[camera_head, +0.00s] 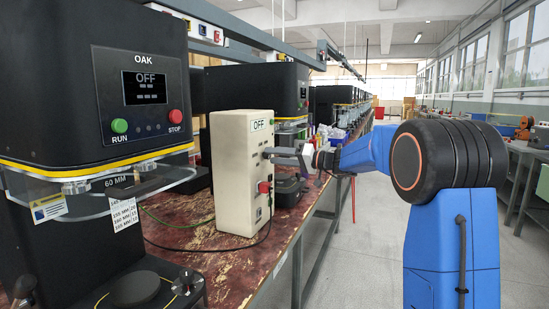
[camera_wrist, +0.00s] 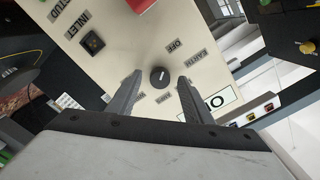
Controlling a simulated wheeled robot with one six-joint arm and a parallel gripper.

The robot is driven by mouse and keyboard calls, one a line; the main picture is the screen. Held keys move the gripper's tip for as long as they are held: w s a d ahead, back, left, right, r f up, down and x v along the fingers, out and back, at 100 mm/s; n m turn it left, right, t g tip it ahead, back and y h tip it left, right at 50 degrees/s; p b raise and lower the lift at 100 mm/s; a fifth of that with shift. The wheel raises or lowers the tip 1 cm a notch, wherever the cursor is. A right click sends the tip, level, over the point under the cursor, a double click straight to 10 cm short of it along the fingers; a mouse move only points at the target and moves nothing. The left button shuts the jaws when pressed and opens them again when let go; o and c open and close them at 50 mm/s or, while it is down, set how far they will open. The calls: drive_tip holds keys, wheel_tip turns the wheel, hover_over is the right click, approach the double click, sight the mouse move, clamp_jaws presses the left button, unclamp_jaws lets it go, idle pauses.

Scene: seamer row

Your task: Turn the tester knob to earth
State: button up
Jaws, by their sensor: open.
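The mark leans toward the OFF label (camera_wrist: 175,46). The EARTH label (camera_wrist: 197,59) is beside OFF; two further labels below the knob are too small to read. My gripper (camera_wrist: 159,82) is open, one finger on each side of the knob with gaps showing. In the head view my gripper (camera_head: 283,155) is at the tester's right face.
A black seamer (camera_head: 145,90) marked OAK, with green and red buttons, stands left of the tester. A red part (camera_head: 265,187) is on the tester below my gripper. Cables lie on the worn bench (camera_head: 215,265). More machines line the row behind; the aisle (camera_head: 350,270) is clear.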

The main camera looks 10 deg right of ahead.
drive_tip(key=shift+w+a, duration=0.15)
drive_tip(key=shift+a, duration=0.15)
drive_tip(key=shift+c, duration=0.7)
drive_tip(key=c, duration=0.9)
drive_tip(key=shift+r+m, duration=0.1)
drive_tip(key=shift+m, duration=4.8)
